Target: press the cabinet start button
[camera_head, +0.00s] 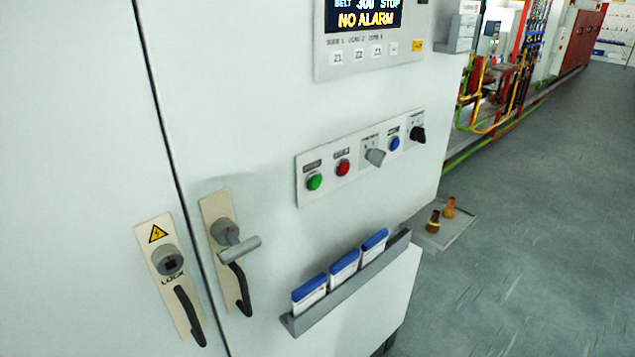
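A pale grey control cabinet (250,120) fills the left and middle of the head view. A strip panel on its door (330,190) carries a row of controls. At the left end of the strip is a green button (314,181), its label too small to read, and to its right a red button (343,167). Further right are a grey rotary switch (375,156), a blue button (394,143) and a black rotary switch (418,134). The display (364,17) above reads "BELT 300 STOP" and "NO ALARM". Neither gripper shows.
Two door handles (232,244) (178,280) stick out at the lower left. A ledge (345,290) with three blue-topped packs juts out below the buttons. A low plate (447,228) with two brass-coloured pieces lies right of the cabinet. Open floor (530,220) spreads at the right.

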